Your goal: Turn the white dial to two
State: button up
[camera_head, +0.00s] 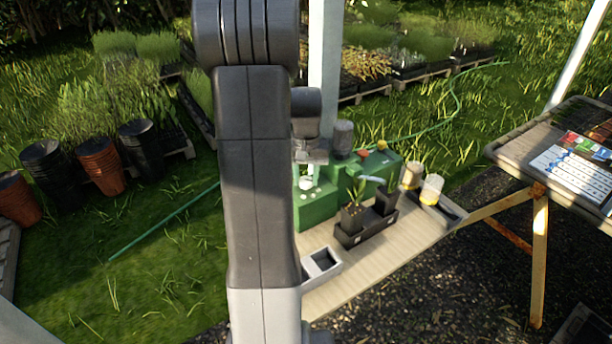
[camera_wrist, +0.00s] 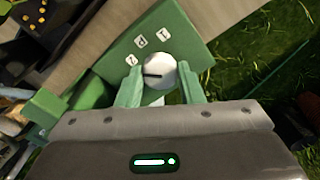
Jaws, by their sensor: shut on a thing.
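The white dial (camera_wrist: 160,72) sits on the face of a green box (camera_wrist: 180,35) in the wrist view. My gripper (camera_wrist: 158,73) is shut on the dial, with one pale green finger on each side. A dark pointer line on the dial points to the left in that view. Several small white number tags (camera_wrist: 141,41) stand in an arc beyond the dial; their digits are too small to read surely. In the head view, the dial (camera_head: 306,183) shows on the green box (camera_head: 314,212) below my gripper (camera_head: 309,168), and my arm hides part of the box.
On the wooden bench (camera_head: 425,238) stand a black tray (camera_head: 365,234) with potted seedlings, a small grey tray (camera_head: 322,264) and yellow-banded containers (camera_head: 431,189). A side table (camera_head: 530,150) with a printed chart is at the right. Pots (camera_head: 101,166) stand on the grass at left.

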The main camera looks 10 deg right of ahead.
aim_at(306, 180)
jog(key=o, duration=1)
notch_tip(306, 180, up, 14)
jog(key=shift+f, duration=0.1)
notch_tip(306, 180, down, 14)
jog(key=shift+r, duration=0.1)
dwell(0.7)
